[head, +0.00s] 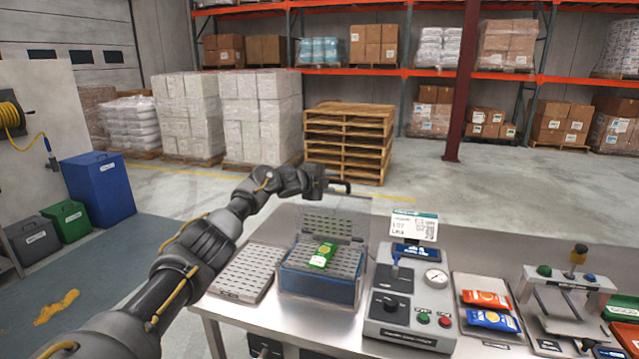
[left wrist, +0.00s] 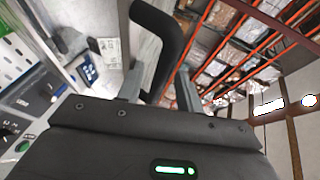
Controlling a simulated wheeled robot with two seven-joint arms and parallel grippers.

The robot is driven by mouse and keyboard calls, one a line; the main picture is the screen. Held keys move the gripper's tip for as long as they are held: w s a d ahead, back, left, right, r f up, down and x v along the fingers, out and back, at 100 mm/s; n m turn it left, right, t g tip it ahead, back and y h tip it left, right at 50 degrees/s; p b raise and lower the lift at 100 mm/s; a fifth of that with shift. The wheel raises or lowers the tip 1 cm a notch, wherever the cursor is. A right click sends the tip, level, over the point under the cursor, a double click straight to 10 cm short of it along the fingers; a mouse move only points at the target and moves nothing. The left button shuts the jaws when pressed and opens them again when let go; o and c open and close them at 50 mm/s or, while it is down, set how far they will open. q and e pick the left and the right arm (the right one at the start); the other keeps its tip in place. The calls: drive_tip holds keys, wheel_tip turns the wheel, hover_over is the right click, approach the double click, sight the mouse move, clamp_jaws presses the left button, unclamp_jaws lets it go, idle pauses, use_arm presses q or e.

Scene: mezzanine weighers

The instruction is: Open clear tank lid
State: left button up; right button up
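The tank (head: 318,290) is a clear, blue-tinted box on the steel table. Its clear lid (head: 345,226) stands raised, roughly upright, at the tank's back edge. A green packet (head: 323,255) lies on the perforated surface in the tank. My left gripper (head: 322,186) is above the tank at the lid's black handle (head: 343,187). In the left wrist view the curved black handle (left wrist: 165,35) passes between the fingers of my left gripper (left wrist: 160,82), which appear closed on it. My right gripper is not in view.
A perforated metal plate (head: 243,272) lies left of the tank. A grey control box (head: 408,310) with a gauge and buttons stands close on its right. Further right is a tray (head: 487,305) with orange and blue packets. Wooden pallets (head: 348,142) stand on the floor behind.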

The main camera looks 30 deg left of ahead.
use_arm(q)
drive_tip(key=b+v, duration=0.3)
drive_tip(key=v, duration=0.7)
drive_tip(key=shift+s+b, duration=0.25)
drive_tip(key=shift+b, duration=0.15)
